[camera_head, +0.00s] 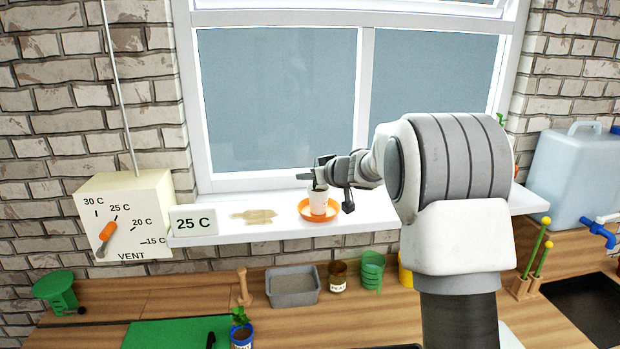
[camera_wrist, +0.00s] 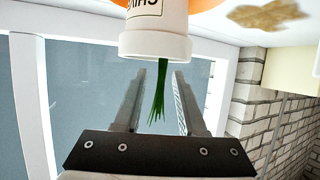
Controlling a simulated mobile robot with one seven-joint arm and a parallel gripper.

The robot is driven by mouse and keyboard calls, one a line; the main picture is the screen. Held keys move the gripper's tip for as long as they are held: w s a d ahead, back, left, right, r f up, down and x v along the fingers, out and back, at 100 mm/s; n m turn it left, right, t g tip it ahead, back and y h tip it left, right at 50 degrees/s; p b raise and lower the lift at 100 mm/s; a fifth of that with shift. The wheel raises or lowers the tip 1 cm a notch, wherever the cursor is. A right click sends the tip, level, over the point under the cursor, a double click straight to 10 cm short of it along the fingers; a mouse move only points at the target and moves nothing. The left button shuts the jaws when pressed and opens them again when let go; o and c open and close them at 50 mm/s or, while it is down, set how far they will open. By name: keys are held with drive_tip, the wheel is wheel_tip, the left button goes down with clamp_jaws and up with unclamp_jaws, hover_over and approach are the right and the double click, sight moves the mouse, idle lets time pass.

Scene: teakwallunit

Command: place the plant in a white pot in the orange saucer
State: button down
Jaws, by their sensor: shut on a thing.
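The plant in a white pot (camera_head: 318,203) is upright at the orange saucer (camera_head: 304,214) on the windowsill. In the head view its base is within the saucer's outline; I cannot tell whether it touches the saucer. My gripper (camera_head: 319,179) is at the top of the pot, coming from the right, and is shut on it. In the wrist view, upside down, the white pot (camera_wrist: 155,44) shows dark lettering, and its green leaves (camera_wrist: 157,95) hang between the fingers. A bit of the orange saucer (camera_wrist: 203,5) shows beyond it. The fingertips' contact is partly hidden.
A tan stain (camera_head: 254,215) and a "25 C" sign (camera_head: 194,220) are on the sill to the left. Another plant, behind my arm, is at the sill's right end.

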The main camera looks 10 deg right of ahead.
drive_tip(key=shift+f, duration=0.1)
drive_tip(key=shift+c, duration=2.4)
unclamp_jaws()
